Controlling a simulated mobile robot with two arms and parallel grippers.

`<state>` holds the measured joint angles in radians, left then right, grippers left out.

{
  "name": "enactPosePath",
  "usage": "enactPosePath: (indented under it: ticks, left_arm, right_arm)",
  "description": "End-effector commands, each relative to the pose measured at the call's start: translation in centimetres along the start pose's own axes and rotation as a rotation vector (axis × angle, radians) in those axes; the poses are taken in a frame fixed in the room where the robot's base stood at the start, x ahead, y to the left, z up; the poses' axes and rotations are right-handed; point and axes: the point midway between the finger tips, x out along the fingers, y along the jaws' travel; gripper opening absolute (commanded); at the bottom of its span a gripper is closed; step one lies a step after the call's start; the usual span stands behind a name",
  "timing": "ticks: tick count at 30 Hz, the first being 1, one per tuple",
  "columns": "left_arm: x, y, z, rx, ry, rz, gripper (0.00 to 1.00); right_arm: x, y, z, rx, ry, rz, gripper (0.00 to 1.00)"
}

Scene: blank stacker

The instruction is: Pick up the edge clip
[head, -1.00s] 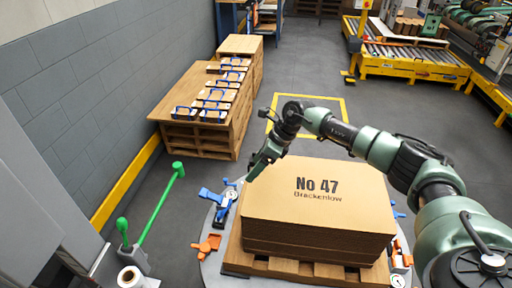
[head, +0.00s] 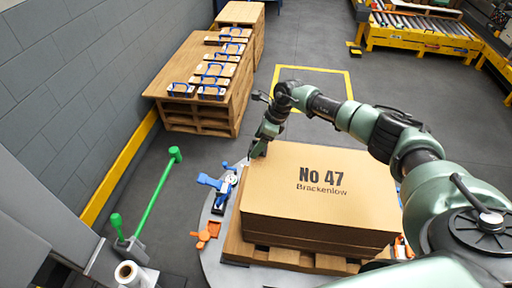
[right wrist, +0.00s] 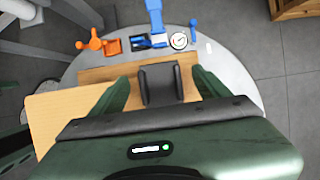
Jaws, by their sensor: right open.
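My right gripper (head: 257,152) is open at the left edge of the stack of brown sheets (head: 320,172) marked No 47. A blue-handled clamp (head: 212,182) sits on the round grey table beside the stack. It also shows in the right wrist view (right wrist: 154,22).
An orange clamp (head: 205,234) and a dial gauge (right wrist: 179,41) sit on the round table (head: 212,262). A green-handled lever (head: 158,195) stands left. Wooden pallets (head: 197,125) carry several blue-handled pieces. The floor beyond the stack is clear.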

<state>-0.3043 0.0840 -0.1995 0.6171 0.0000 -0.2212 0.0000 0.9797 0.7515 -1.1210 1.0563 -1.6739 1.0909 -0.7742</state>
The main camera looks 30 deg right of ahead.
Motion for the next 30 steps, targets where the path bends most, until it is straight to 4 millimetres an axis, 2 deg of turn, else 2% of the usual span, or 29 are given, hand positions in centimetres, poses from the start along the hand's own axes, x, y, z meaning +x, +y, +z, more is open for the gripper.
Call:
enactPosePath:
  ticks: [3,8,15,24,30]
  left_arm:
    - [-0.1,-0.1,-1.2,-0.001,0.018,-0.001,0.00]
    - [0.0,0.1,-1.5,-0.002,0.022,0.001,0.00]
    - [0.0,0.3,-1.0,-0.003,0.015,0.004,0.00]
    - [0.0,0.4,-0.6,-0.002,0.009,0.005,0.00]
    - [0.2,0.4,-0.6,-0.002,0.008,0.005,0.00]
  right_arm:
    - [0.5,0.0,0.0,0.001,0.000,0.000,0.76]
    - [0.5,0.0,0.0,0.000,0.000,0.000,0.76]
    - [0.5,0.0,0.0,0.000,0.000,0.000,0.15]
    - [0.3,0.0,0.1,0.000,-0.001,-0.001,0.14]
    - [-1.1,-0.1,0.6,-0.001,-0.002,-0.002,0.14]
